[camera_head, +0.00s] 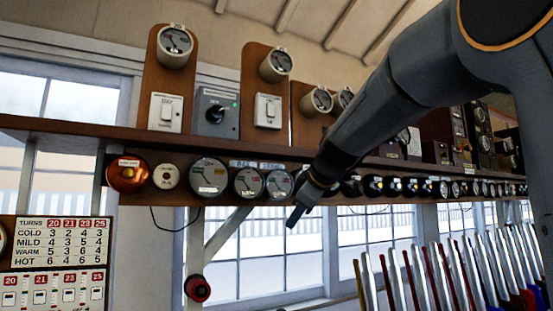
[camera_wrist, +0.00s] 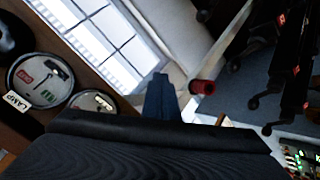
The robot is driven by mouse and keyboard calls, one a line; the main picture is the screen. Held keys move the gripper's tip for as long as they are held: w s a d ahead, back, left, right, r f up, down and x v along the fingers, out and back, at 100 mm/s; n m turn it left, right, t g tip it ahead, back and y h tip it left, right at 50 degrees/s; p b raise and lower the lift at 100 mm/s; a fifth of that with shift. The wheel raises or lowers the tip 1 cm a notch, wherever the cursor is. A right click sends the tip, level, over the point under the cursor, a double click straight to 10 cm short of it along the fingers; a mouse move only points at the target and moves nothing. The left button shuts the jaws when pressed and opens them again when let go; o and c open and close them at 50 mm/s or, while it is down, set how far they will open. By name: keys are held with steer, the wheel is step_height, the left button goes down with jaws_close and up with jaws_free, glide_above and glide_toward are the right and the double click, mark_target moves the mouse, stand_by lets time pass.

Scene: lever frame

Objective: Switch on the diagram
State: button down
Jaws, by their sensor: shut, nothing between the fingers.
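No switch in view has a readable label naming the diagram. A grey box with a black rotary switch (camera_head: 215,115) and a small green light stands on the wooden shelf. White switch plates sit either side of it, one at the left (camera_head: 166,112) and one at the right (camera_head: 268,111), both on wooden backboards. My gripper (camera_head: 297,216) is shut and empty, pointing down just below the shelf's row of dials, right of the rotary switch. In the wrist view its dark fingers (camera_wrist: 161,97) are together and touch nothing visible.
Round dials (camera_head: 208,176) and a copper bell-like dome (camera_head: 127,175) line the shelf front. A red round fitting (camera_head: 197,288) is on the post below; it also shows in the wrist view (camera_wrist: 203,87). Several tall levers (camera_head: 440,275) stand at lower right. A chart (camera_head: 60,260) is lower left.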

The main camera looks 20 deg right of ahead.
mark_target(271, 115)
steer(key=s+r+n+t, duration=0.1)
steer(key=r+n+t, duration=0.1)
steer(key=r, duration=0.9)
steer(key=s+r+n+t+y, duration=0.1)
steer(key=r+n, duration=0.3)
steer(key=r, duration=0.8)
steer(key=s+r+n+t, duration=0.3)
steer(key=r, duration=0.8)
steer(key=shift+d+r+n+y, duration=0.25)
steer(key=shift+r+n+y, duration=0.05)
steer(key=p+x, duration=0.6)
steer(key=x, duration=0.7)
steer(key=shift+w+a+f+p, duration=0.1)
steer(key=shift+w+a+p, duration=0.05)
steer(key=shift+w+p, duration=0.25)
steer(key=shift+a+f, duration=0.1)
